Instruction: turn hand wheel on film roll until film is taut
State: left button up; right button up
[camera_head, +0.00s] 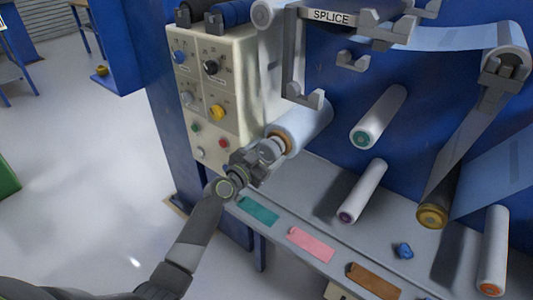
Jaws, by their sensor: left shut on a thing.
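Pale blue film (450,36) runs across the upper right to a roller. How tight the film is near the roll cannot be told. My right gripper is not in view.
A beige control panel (237,95) with knobs and buttons stands close left of my gripper. Bare white rollers (378,117) stick out to the right. Teal (258,211), pink (311,245) and brown (374,281) tags and a blue knob-like piece (403,250) lie on the grey ledge.

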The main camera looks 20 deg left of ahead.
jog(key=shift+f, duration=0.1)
pick_arm(q)
jog(key=shift+n, duration=0.7)
jog(key=n+b, duration=0.1)
jog(key=n, duration=0.1)
jog(key=shift+n, duration=3.1)
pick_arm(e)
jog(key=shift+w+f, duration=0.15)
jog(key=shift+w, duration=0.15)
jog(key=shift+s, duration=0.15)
pick_arm(q)
jog(key=o, duration=1)
jog(key=shift+a, duration=0.1)
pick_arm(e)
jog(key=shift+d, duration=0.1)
pick_arm(q)
jog(key=shift+s, duration=0.1)
